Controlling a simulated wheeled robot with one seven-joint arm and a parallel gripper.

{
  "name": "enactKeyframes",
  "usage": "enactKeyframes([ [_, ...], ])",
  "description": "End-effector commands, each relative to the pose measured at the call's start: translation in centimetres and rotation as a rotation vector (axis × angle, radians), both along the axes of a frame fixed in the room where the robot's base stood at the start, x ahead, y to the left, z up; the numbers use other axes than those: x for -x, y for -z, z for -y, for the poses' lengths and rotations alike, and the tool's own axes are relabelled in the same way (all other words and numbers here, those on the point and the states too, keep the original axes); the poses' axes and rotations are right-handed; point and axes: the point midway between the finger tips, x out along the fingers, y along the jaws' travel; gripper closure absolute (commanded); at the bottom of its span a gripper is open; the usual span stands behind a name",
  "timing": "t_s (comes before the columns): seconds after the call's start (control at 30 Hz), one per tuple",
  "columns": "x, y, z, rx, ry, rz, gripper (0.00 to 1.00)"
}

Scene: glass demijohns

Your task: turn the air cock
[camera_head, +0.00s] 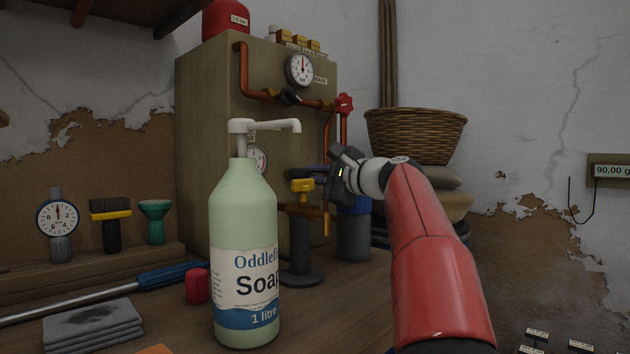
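Copper pipes (243,70) run across the tan cabinet. Lower down, a yellow-handled cock (302,188) sits on brass pipework. No readable label shows which one is the air cock. My gripper (328,178) reaches in from the right, just right of the yellow handle and below the red handwheel. Whether it touches the yellow handle is unclear. Its fingers are dark and partly hidden by its own body, so their opening does not show.
A green soap bottle (245,235) with a white pump stands in front of the cabinet, hiding part of the pipework and a lower gauge (257,158). A blue-handled rod (150,282), a red knob (197,286) and grey cloths (92,323) lie left. A basket (415,130) rests on sacks behind my arm.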

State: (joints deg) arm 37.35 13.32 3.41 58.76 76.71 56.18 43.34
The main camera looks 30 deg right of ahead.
Motion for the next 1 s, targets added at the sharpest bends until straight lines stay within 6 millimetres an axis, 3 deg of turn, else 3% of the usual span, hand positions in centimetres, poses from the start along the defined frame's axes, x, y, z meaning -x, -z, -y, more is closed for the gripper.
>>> enactKeyframes([
  [0.4,-0.02,0.24,-0.06,0.171,-0.002,0.059,1.0],
  [0.93,-0.02,0.23,-0.06,0.192,-0.002,0.066,1.0],
  [0.97,-0.02,0.23,-0.06,0.192,-0.002,0.066,0.89],
  [1.0,-0.01,0.22,-0.05,0.192,-0.002,0.067,0.84],
])
